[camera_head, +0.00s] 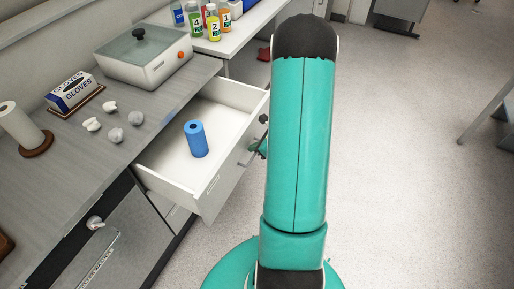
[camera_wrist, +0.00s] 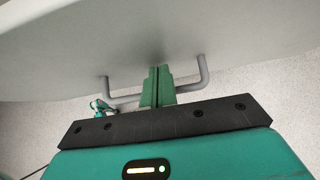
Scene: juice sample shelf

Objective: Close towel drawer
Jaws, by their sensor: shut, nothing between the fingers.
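The white towel drawer (camera_head: 224,184) stands pulled open from under the counter, with an upright blue roll (camera_head: 196,140) inside. In the head view my gripper (camera_head: 258,148) is mostly hidden behind my arm, at the outer side of the drawer front. In the wrist view the drawer front (camera_wrist: 60,55) fills the top, with a grey bar handle (camera_wrist: 204,72). My gripper (camera_wrist: 157,76) is shut and empty, its green fingers overlapping the middle of the handle. I cannot tell whether they touch the handle or the drawer front.
The grey counter (camera_head: 60,175) holds a glove box (camera_head: 72,92), a paper roll (camera_head: 20,128), several small pale objects and a lidded appliance (camera_head: 143,58). Numbered bottles (camera_head: 214,28) stand on a white surface behind. A lower cabinet front (camera_head: 110,235) is beside the drawer. Floor (camera_head: 410,180) to the right is clear.

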